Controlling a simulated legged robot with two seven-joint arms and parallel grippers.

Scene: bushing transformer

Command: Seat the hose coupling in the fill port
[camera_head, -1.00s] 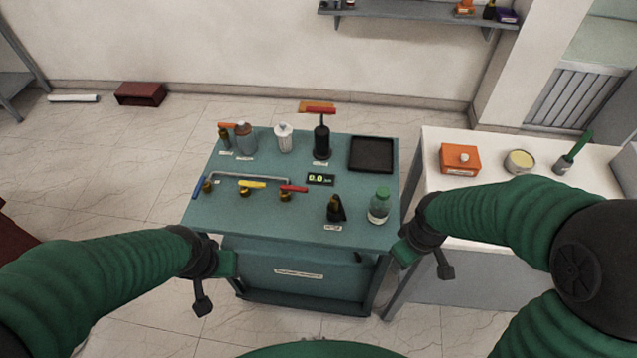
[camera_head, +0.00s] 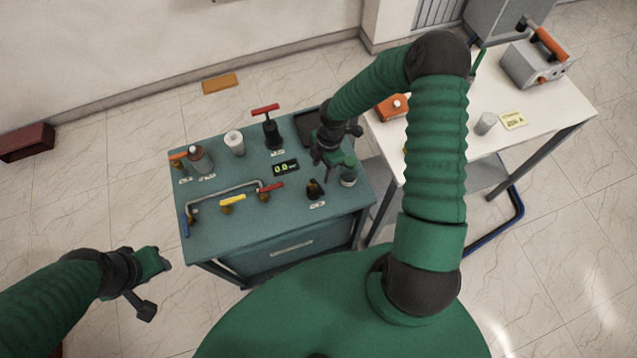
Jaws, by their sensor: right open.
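I cannot clearly make out which thing is the hose coupling or the fill port. On the teal cart (camera_head: 200,232), a small dark fitting (camera_head: 315,189) stands behind a label near the front right.
A bent pipe with a yellow-handled valve (camera_head: 232,202) and a red-handled valve (camera_head: 268,190) lies along the cart's left. A black pump (camera_head: 272,134), white canister (camera_head: 235,143), brown bottle (camera_head: 199,159) and display (camera_head: 286,168) stand behind. A white table (camera_head: 545,103) is at right.

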